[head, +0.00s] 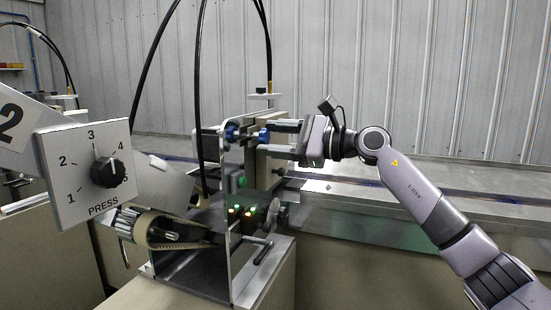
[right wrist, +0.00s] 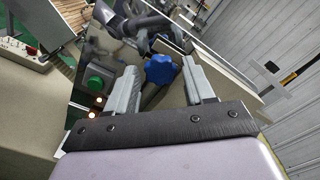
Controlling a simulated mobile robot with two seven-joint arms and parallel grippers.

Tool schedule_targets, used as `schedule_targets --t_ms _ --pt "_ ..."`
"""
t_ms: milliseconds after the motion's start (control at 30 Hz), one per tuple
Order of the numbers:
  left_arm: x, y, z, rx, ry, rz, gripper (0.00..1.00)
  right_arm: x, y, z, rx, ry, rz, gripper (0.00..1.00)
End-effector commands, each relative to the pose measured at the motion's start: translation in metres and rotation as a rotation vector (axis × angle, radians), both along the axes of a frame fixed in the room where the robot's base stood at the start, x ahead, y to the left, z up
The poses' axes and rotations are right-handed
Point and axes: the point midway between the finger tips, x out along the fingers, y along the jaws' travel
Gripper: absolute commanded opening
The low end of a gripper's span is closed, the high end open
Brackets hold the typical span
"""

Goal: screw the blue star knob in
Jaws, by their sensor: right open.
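A blue star knob (head: 264,136) sits on the upright plates of the machine in the head view. It also shows in the right wrist view (right wrist: 160,70), between the two fingers and near their tips. My right gripper (head: 268,138) reaches in from the right, its fingers above and below the knob's level. The right wrist view shows the gripper (right wrist: 160,66) open, with a gap between each finger and the knob. My left gripper is not in view.
A dial panel marked PRESS (head: 86,171) stands at the left. A green button (right wrist: 95,83) is left of the fingers in the right wrist view. Black cables (head: 199,80) hang over the machine. A crank handle (head: 264,250) and lit buttons are below the gripper.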

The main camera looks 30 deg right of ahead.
Motion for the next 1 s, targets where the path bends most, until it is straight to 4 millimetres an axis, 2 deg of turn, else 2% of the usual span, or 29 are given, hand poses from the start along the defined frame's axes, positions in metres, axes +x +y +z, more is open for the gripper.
schedule_targets --t_ms 33,500,1000 --pt "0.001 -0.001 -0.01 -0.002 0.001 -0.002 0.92 0.0 0.0 -0.005 -0.046 -0.043 -0.001 0.53" --pt "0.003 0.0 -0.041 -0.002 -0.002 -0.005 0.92 0.0 0.0 -0.003 -0.493 -0.441 0.0 0.53" --pt "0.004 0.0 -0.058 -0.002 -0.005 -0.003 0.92 0.0 0.0 -0.001 -0.892 -0.795 -0.001 0.53"
